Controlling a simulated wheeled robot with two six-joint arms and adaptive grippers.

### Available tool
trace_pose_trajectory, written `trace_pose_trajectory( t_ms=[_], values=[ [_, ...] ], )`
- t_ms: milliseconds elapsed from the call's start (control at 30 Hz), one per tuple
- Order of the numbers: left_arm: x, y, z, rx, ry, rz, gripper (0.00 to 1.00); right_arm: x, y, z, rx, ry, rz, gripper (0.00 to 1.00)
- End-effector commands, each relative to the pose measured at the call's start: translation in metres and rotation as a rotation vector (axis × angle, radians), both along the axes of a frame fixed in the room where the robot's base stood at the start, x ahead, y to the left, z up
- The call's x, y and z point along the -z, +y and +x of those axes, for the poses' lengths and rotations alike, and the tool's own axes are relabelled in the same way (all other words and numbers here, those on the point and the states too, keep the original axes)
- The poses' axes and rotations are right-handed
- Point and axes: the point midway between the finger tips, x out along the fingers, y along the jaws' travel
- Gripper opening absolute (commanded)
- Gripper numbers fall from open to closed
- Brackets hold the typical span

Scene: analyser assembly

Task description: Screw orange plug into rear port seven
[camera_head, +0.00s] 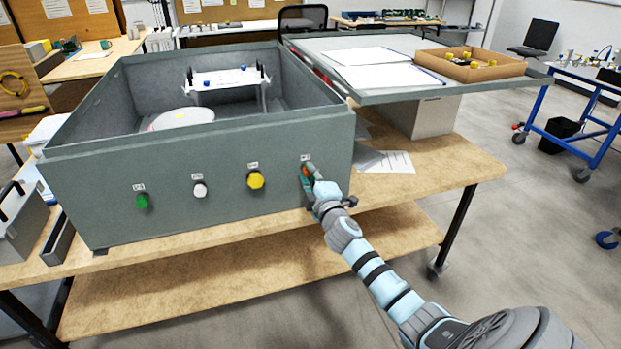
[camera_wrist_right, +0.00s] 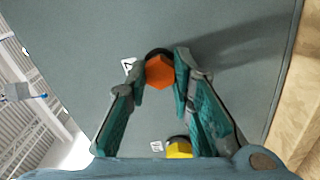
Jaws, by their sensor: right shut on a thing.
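The orange plug (camera_wrist_right: 159,71) is a hexagonal cap seen between the fingertips of my right gripper (camera_wrist_right: 163,78) in the right wrist view. It sits against the grey panel over a dark round ring. In the head view my right gripper (camera_head: 308,182) is at the right end of the analyser's front panel (camera_head: 225,215), just below a small label, and is shut on the plug. The plug is mostly hidden there by the fingers. I cannot tell how deep it sits in the port. My left gripper is not in view.
Green (camera_head: 143,201), white (camera_head: 200,190) and yellow (camera_head: 256,180) plugs sit in the panel left of my right gripper. The open grey housing stands on a wooden table (camera_head: 440,165). A lid with papers and a cardboard tray (camera_head: 470,75) lies at the right.

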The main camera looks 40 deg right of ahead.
Motion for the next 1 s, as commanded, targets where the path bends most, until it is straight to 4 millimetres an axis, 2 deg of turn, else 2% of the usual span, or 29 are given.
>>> trace_pose_trajectory(
  t_ms=[33, 100, 567, 800, 1000],
  values=[
    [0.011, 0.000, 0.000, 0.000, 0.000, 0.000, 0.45, 0.004, 0.000, 0.000, -0.001, -0.032, 0.077, 0.00],
    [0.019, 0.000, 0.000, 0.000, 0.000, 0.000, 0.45, 0.004, 0.000, 0.001, -0.001, -0.076, 0.201, 0.00],
    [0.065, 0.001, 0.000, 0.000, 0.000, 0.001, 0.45, 0.004, 0.000, 0.001, -0.001, -0.347, 0.979, 0.00],
    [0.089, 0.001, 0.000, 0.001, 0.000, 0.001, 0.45, 0.004, 0.000, 0.001, -0.002, -0.500, 1.422, 0.00],
    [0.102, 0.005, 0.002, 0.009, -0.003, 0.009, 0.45, 0.002, 0.000, 0.001, 0.000, -0.609, 1.733, 0.00]
  ],
)
